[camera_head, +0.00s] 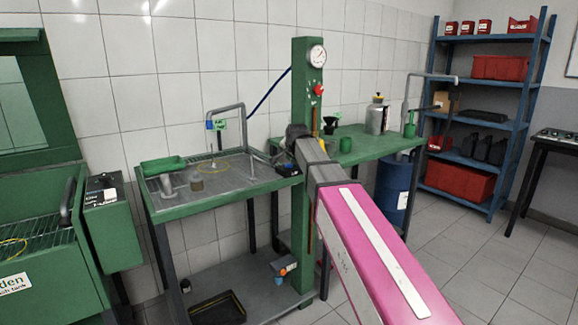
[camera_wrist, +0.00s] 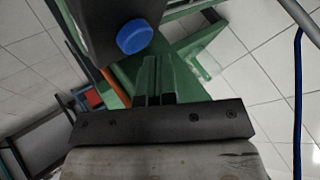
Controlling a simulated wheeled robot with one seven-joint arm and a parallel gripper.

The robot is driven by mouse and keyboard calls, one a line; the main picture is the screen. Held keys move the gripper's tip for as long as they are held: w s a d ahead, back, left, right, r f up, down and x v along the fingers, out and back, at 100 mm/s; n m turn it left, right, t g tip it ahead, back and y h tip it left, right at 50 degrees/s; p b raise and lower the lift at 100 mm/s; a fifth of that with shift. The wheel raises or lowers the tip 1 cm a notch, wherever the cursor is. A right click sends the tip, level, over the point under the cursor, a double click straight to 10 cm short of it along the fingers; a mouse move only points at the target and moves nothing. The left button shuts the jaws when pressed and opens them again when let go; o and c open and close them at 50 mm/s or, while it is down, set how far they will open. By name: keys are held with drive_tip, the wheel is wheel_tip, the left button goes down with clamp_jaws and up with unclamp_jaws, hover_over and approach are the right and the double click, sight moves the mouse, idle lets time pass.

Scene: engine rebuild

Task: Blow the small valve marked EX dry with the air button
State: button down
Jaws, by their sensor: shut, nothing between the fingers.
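In the wrist view a blue button (camera_wrist: 135,37) on a dark block lies a little beyond my gripper (camera_wrist: 155,98). My gripper is shut and empty, and apart from that button. A small thin upright thing (camera_head: 212,152), perhaps a valve, stands within a yellow ring (camera_head: 213,166) on the mesh; no EX mark can be read.
A green post with a gauge (camera_head: 317,55) rises beside my arm. A green table (camera_head: 375,143) with a steel canister (camera_head: 377,117) stands right. A blue hose (camera_head: 270,92) hangs behind.

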sight(290, 164)
drive_tip(key=shift+f, duration=0.3)
drive_tip(key=shift+f, duration=0.5)
idle(1.0)
drive_tip(key=shift+r, duration=0.95)
drive_tip(key=shift+r, duration=0.15)
drive_tip(key=shift+r, duration=2.4)
idle(0.5)
